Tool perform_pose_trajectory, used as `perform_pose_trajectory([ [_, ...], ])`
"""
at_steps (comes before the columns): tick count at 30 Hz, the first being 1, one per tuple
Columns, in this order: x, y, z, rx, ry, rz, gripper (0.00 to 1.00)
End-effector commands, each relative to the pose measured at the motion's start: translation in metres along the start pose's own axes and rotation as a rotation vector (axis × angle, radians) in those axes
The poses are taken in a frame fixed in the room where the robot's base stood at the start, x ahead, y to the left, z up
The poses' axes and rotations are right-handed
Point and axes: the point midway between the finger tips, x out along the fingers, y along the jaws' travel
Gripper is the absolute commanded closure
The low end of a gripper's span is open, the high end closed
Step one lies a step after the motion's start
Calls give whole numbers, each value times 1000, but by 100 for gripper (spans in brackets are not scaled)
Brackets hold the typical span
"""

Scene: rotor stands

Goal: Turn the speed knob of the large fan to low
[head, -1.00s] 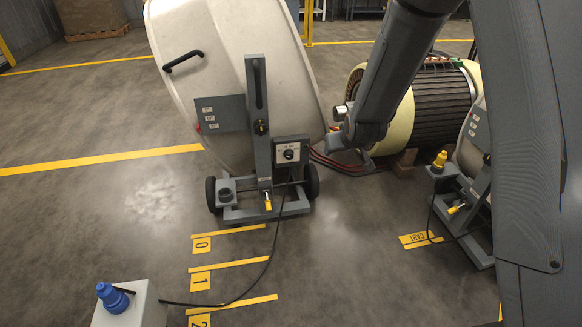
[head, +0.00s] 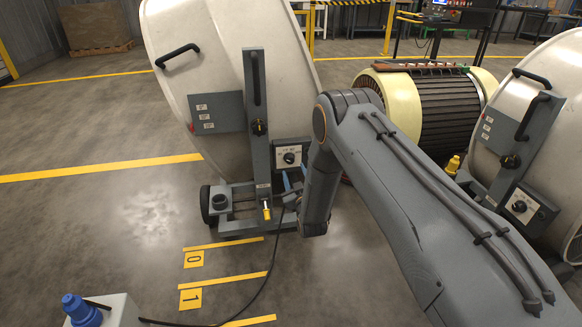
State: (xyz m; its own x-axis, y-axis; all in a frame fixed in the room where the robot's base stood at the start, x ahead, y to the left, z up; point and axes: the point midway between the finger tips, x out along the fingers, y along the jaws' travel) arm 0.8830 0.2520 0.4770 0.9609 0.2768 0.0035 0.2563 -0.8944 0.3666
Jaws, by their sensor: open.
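The big off-white fan (head: 215,60) on the left is tilted on a grey wheeled stand (head: 255,110). Its speed knob (head: 289,158) is a small black dial on a white plate, low on the right of the stand's post. Its setting is too small to read. My arm reaches in from the lower right and bends down just right of the plate. My gripper (head: 293,180) shows as two bluish fingertips, apart, just below the knob plate. They look clear of the knob. The rest of the gripper is hidden behind my forearm.
A second fan (head: 555,80) with its own knob (head: 519,206) stands at the right. A ribbed motor (head: 435,105) lies behind my arm. A cable runs from the left stand to a box with a blue plug (head: 80,310). Floor at left is clear.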

Motion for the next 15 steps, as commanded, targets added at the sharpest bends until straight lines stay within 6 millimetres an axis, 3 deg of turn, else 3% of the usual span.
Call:
perform_pose_trajectory([
  [9,48,0,2,1,-2,0,52],
  [15,64,0,1,1,-2,0,52],
])
